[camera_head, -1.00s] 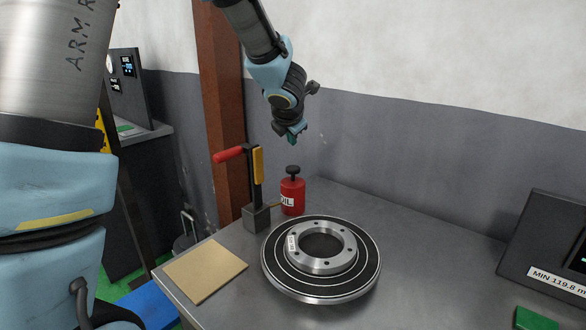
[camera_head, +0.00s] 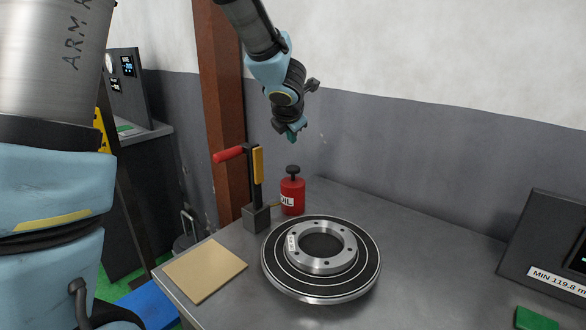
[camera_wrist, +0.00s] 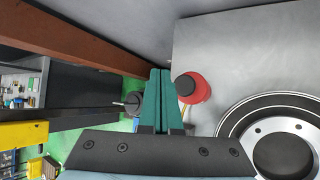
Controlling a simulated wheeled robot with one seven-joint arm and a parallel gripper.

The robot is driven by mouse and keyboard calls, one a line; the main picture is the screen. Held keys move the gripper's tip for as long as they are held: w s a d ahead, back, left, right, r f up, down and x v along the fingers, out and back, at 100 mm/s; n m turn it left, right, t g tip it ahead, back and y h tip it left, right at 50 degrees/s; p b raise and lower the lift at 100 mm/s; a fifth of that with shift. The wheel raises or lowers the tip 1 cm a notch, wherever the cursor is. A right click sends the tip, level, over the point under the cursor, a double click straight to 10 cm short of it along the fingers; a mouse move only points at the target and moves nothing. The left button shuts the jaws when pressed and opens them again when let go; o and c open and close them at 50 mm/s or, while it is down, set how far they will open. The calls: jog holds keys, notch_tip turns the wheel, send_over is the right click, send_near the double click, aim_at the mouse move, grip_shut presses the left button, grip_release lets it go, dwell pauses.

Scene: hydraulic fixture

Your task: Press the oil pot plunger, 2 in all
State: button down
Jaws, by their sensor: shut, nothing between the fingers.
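The red oil pot (camera_head: 292,197) stands upright on the metal table at the back, with a white label reading "OIL" partly in view. Its black plunger knob (camera_head: 293,169) sits raised above the body on a short stem. My gripper (camera_head: 293,138) is above the knob, apart from it, with a visible gap. In the wrist view the two green fingers of my gripper (camera_wrist: 156,72) are together and hold nothing. The red pot (camera_wrist: 198,89) and its dark knob (camera_wrist: 185,85) show just right of the fingertips.
A round black plate (camera_head: 275,273) with a steel flange (camera_head: 321,266) lies in front. A tan pad (camera_head: 204,270) lies at left; a display (camera_head: 550,250) stands at right.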

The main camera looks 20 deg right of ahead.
aim_at(292, 167)
jog(key=shift+r, duration=1.7)
jog(key=shift+f+b, duration=0.15)
jog(key=shift+b, duration=0.2)
notch_tip(292, 167, down, 9)
jog(key=b, duration=0.8)
jog(key=shift+r+b, duration=0.2)
jog(key=shift+b, duration=0.1)
jog(key=shift+f, duration=0.4)
jog(key=shift+f+b, duration=1.15)
jog(key=shift+b, duration=0.05)
dwell(1.1)
jog(key=shift+r, duration=0.15)
jog(key=shift+r+p, duration=1.45)
jog(key=shift+p, duration=0.2)
